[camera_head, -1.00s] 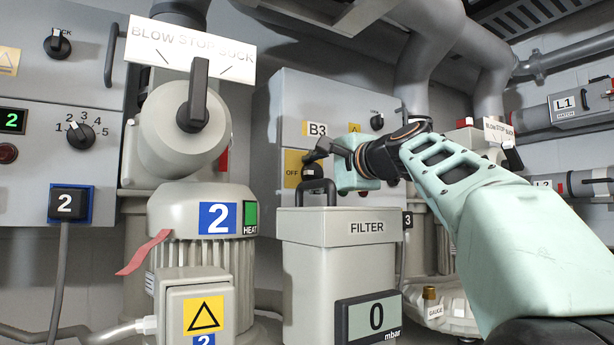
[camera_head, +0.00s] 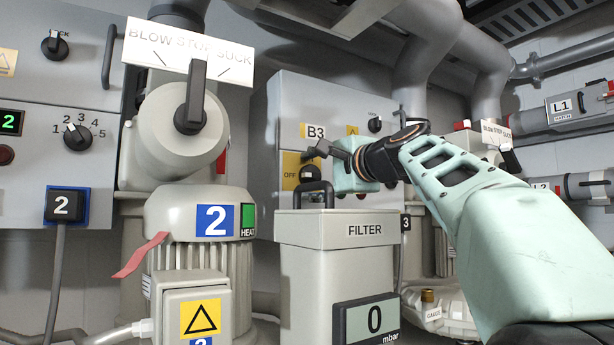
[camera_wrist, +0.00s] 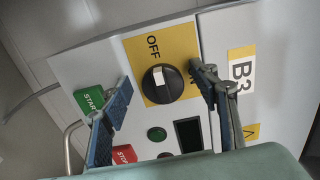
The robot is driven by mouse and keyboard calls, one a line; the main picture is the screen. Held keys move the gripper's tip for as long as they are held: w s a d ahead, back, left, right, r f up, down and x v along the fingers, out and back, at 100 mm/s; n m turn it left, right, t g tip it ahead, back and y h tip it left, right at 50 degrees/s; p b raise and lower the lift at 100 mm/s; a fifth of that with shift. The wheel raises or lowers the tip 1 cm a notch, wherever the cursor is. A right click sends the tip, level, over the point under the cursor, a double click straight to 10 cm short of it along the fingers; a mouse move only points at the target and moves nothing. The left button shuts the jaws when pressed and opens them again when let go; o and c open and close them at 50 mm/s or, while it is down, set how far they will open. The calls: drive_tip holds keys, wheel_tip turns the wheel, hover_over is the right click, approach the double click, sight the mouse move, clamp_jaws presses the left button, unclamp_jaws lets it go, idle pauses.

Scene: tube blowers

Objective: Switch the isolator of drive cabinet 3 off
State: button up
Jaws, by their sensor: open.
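Drive cabinet 3 (camera_head: 290,108), labelled B3, stands behind the filter box. Its isolator is a round black knob (camera_wrist: 170,86) with a white mark, on a yellow plate (camera_wrist: 133,50). In the wrist view OFF is printed above the knob; the ON lettering at its right is partly hidden by a finger. I cannot tell the knob's setting for certain. In the head view the knob (camera_head: 309,174) shows just below my gripper (camera_head: 320,150). My gripper is open; in the wrist view its fingers (camera_wrist: 160,76) appear on either side of the knob, with no clear contact.
The filter box (camera_head: 330,260) with its black handle (camera_head: 316,187) stands in front of the cabinet. Green START (camera_wrist: 90,98) and red STOP (camera_wrist: 124,154) buttons lie near the fingers. Blower 2 (camera_head: 195,225) stands at the left, with its valve lever (camera_head: 195,95).

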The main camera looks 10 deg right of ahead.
drive_tip(key=v, duration=0.7)
drive_tip(key=shift+s, duration=0.2)
drive_tip(key=shift+d, duration=0.1)
